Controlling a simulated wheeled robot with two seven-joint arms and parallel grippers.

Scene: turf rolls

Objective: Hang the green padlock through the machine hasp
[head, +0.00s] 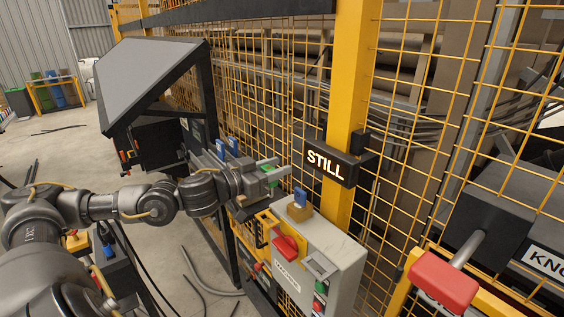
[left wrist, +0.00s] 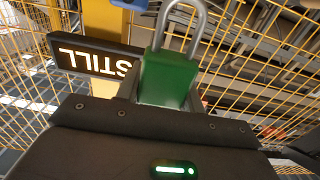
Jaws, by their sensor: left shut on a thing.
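My left gripper (head: 277,170) is shut on the green padlock (head: 271,178) and holds it in the air, above and to the left of the grey machine box. In the left wrist view the padlock (left wrist: 167,78) stands out between the fingers with its silver shackle pointing away from the gripper. A yellow bracket (head: 262,229), which may be the hasp, sits beside a red rotary switch (head: 286,247) on the grey box (head: 338,251). The padlock is apart from it. Whether the shackle is open I cannot tell. My right gripper is not in view.
A blue padlock (head: 300,199) stands on a tan block on the grey box. A lit STILL sign (head: 326,163) hangs on a yellow post (head: 352,90) close to the gripper. Yellow mesh fencing runs behind. A red-handled lever (head: 443,281) is at lower right.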

